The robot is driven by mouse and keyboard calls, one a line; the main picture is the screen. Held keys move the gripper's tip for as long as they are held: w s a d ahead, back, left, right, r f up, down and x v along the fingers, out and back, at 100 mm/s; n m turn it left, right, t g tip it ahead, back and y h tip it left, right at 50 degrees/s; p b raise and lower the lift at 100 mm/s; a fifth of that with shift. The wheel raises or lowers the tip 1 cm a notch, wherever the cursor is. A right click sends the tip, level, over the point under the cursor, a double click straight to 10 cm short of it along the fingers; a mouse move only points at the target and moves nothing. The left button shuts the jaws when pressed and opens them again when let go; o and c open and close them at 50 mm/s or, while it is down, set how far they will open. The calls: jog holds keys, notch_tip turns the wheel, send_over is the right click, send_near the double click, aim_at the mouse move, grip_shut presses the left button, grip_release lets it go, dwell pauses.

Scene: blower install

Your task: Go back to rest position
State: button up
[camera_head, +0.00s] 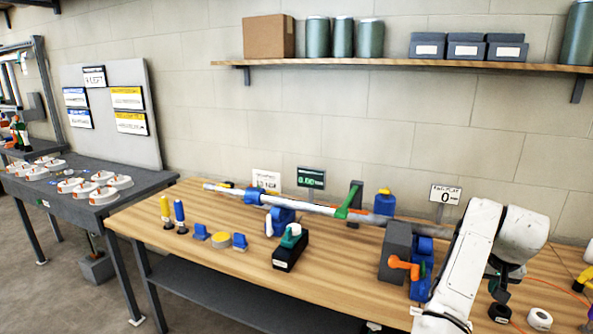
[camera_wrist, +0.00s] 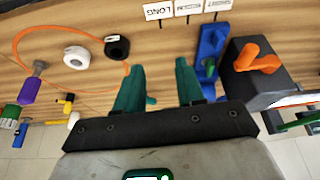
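My gripper (camera_wrist: 159,78) shows in the wrist view. Its two green fingers are well apart with only wooden tabletop visible between them, so it is open and empty. In the head view my white arm hangs over the right part of the workbench (camera_head: 330,265), and the gripper is largely hidden behind it. The long grey tube (camera_head: 320,209) lies in blue supports along the bench, with a green clamp (camera_head: 347,203) across it. A dark block with an orange handle (camera_head: 402,265) stands just left of my arm; it also shows right of the fingers in the wrist view (camera_wrist: 262,62).
A black tape roll (camera_head: 499,312) and a white roll (camera_head: 540,318) lie right of my arm, near an orange cord (camera_wrist: 32,32). A black box with a green knob (camera_head: 290,250) stands mid-bench. A shelf (camera_head: 400,66) runs above.

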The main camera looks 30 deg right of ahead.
jog(key=s+a+f+n+y, duration=0.1)
jog(key=s+a+f+n, duration=0.2)
jog(key=a, duration=0.9)
jog(key=s+a+f+n+g+y, duration=0.1)
jog(key=s+a+f+n, duration=0.2)
jog(key=s+a+f, duration=0.7)
jog(key=s+a+f+n+g+y, duration=0.1)
jog(key=s+a+f+n, duration=0.2)
jog(key=s+a+f, duration=0.4)
jog(key=s+a, duration=0.1)
jog(key=a, duration=0.6)
jog(key=shift+s, duration=0.35)
